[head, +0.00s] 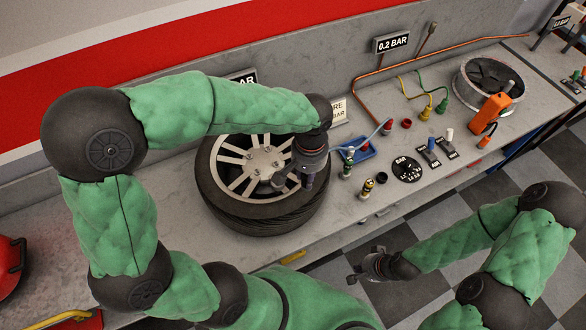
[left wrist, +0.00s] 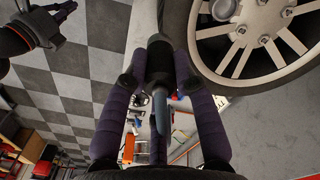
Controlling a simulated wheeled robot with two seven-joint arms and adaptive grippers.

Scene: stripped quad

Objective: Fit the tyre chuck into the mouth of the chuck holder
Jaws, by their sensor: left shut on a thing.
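My left gripper (head: 307,182) is over the front right part of the wheel in the head view. In the left wrist view its purple fingers (left wrist: 160,85) are shut on a dark cylindrical thing with a grey-blue tip, which I take to be the tyre chuck (left wrist: 161,112). In the head view the chuck is mostly hidden by the gripper. I cannot tell for sure which thing is the chuck holder; a small black ring (head: 382,178) lies on the bench to the right. My right gripper (head: 370,267) is empty and looks open, out over the floor in front of the bench.
The wheel (head: 225,205) lies flat on the bench. Right of it are a blue tray (head: 366,152), a brass fitting (head: 367,188), a green-based fitting (head: 347,170), a round black plate (head: 407,169), an orange tool (head: 491,114) and a round metal drum (head: 463,92).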

